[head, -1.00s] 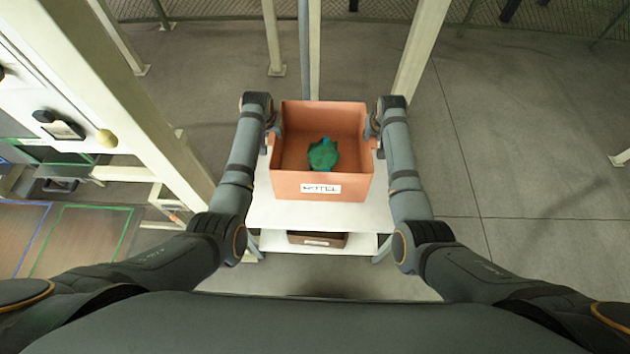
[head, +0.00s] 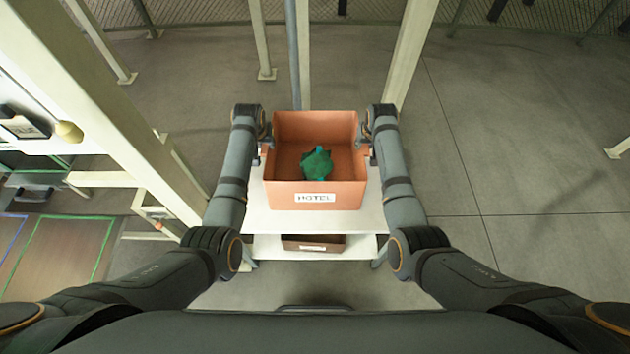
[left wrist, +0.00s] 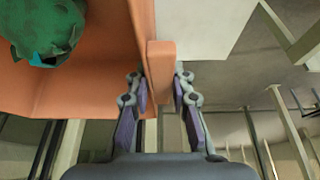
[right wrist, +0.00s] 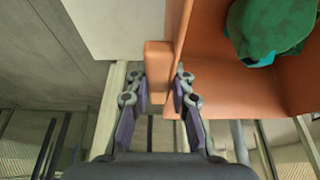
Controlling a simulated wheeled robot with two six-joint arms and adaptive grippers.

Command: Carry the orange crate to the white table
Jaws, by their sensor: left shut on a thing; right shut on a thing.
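The orange crate (head: 316,194) has a white label reading HOTEL on its near wall and a green sling bag (head: 318,165) inside. It is level over the white table (head: 265,220); I cannot tell whether it touches the top. My left gripper (head: 265,135) is shut on the tab at the crate's left side, and this orange tab (left wrist: 161,65) shows between the fingers in the left wrist view. My right gripper (head: 367,137) is shut on the matching tab at the right side, seen in the right wrist view (right wrist: 157,65).
A brown box (head: 313,243) sits on the table's lower shelf. Pale posts (head: 412,50) stand behind the table, and a large pale frame (head: 105,100) stands at the left. Grey floor (head: 520,150) is clear to the right.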

